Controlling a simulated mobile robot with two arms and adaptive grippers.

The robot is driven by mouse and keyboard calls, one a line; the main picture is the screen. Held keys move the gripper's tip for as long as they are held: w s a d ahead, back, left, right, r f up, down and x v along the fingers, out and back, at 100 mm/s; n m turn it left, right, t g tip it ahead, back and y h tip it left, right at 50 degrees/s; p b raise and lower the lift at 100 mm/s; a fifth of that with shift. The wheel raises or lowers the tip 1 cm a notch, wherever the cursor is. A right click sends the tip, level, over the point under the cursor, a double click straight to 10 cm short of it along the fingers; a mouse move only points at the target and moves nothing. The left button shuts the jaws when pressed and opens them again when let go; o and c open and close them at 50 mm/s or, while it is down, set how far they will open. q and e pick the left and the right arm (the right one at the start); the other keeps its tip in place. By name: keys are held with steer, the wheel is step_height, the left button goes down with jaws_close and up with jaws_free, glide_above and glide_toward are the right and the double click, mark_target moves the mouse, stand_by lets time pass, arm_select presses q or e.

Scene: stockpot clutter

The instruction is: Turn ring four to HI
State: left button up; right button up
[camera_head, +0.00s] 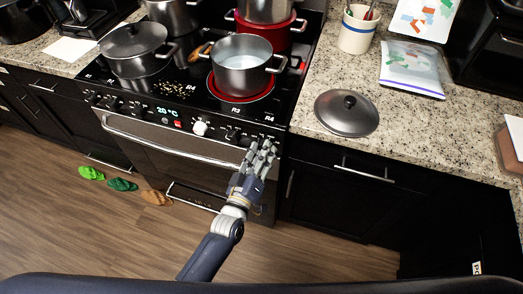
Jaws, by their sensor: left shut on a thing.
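A steel pot (242,78) with pale liquid stands on a glowing red ring at the front right of the cooktop. My right gripper is not in view.
The oven handle (165,136) runs just below the knobs, close to my left gripper. A dark lid (347,112) lies on the right counter. A lidded pot (134,47) is at left. Several flip-flops (122,184) lie on the floor.

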arm_select(q)
steer(key=shift+m, duration=0.6)
steer(key=o, duration=1.1)
steer(key=shift+c, duration=0.2)
steer(key=v, duration=1.2)
